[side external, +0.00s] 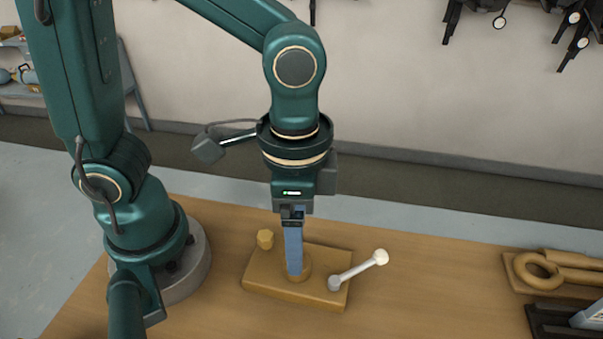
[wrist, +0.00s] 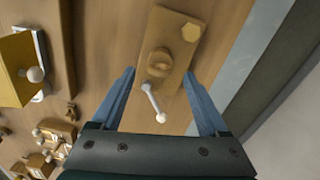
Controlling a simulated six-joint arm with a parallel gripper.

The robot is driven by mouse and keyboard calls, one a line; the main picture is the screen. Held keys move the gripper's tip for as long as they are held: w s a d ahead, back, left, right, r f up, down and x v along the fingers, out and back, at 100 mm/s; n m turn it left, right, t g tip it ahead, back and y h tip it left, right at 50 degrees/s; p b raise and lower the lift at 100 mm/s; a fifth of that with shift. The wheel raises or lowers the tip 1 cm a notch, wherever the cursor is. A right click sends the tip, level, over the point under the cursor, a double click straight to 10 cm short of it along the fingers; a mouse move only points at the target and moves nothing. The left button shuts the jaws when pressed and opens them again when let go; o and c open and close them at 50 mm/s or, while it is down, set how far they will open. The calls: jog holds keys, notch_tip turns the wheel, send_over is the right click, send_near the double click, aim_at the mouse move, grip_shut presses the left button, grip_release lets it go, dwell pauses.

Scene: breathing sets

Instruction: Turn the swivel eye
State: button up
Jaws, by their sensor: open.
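A tan swivel eye (wrist: 159,62) with a rounded base stands on a tan wooden block (wrist: 178,17). In the side external view only part of the eye's base (side external: 306,267) shows, and my fingers hide the rest. My gripper (side external: 295,270) points straight down over the block at the eye. In the wrist view my gripper (wrist: 159,73) is open, with one blue finger on each side of the eye and nothing held. I cannot tell whether a finger touches the eye.
A grey lever (side external: 358,271) with a white ball end sticks out from the block (side external: 262,285), close to my fingers. A hexagonal tan knob (side external: 265,239) stands at the block's other end. Tan ring-shaped parts (side external: 545,268) lie at the right. Bare wooden table lies between.

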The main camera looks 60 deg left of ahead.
jog(key=shift+f, duration=1.4)
grip_shut()
jog(key=shift+n, duration=0.4)
jog(key=n, duration=0.5)
jog(key=shift+n, duration=0.3)
jog(key=n, duration=0.5)
jog(key=shift+n, duration=0.4)
jog(key=shift+r+n, duration=0.1)
jog(key=shift+n, duration=0.2)
